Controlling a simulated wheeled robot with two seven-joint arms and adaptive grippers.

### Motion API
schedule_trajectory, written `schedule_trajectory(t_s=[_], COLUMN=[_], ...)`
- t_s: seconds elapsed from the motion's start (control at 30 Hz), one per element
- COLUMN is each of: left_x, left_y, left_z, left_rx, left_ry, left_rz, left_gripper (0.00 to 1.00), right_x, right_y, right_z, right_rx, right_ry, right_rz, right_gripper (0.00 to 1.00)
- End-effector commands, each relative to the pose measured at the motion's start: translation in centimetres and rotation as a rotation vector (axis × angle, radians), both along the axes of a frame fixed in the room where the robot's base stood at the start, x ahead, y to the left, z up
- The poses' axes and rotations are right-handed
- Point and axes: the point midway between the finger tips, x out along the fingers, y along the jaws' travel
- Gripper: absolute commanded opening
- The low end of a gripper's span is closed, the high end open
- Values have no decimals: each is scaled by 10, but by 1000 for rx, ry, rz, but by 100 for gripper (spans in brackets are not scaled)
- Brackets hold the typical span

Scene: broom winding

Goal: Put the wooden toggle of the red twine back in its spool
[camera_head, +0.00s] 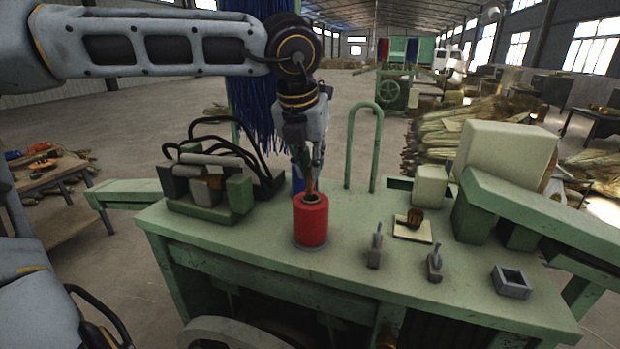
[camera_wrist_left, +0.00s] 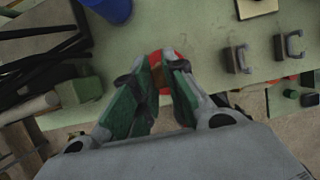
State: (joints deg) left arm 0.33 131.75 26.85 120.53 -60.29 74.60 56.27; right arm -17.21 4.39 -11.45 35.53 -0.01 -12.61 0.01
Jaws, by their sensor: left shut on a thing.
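The red twine spool (camera_head: 310,224) stands upright on a round base on the green bench. It has a dark opening in a brownish ring at its top. My left gripper (camera_head: 309,176) points down right above the spool, shut on the wooden toggle (camera_head: 309,187), a small brown piece. The toggle's lower end is at the spool's opening; I cannot tell how far inside it is. In the left wrist view the fingers of my left gripper (camera_wrist_left: 163,95) partly hide the toggle (camera_wrist_left: 158,75) and the red spool (camera_wrist_left: 170,54). My right gripper is not in view.
A rack with black cables (camera_head: 212,185) stands left of the spool. A green hoop (camera_head: 350,145) rises behind it. Two small metal clamps (camera_head: 375,250), a square grey holder (camera_head: 511,282) and a pale plate (camera_head: 413,235) with a brown thing on it lie to the right.

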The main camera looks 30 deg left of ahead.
Motion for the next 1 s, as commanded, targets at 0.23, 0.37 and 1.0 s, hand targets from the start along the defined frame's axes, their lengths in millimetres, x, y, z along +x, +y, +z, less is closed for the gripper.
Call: schedule_trajectory(t_s=[0.23,0.37,1.0], left_x=[-1,0,0], left_y=[0,0,0], left_z=[-16,-29,-41], left_rx=[-1,-1,0], left_ry=[4,2,0], left_rz=[-2,-2,0], left_gripper=[0,0,0], right_x=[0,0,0], right_y=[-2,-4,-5], right_z=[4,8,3], right_rx=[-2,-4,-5], right_ry=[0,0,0], right_rz=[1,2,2], right_gripper=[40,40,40])
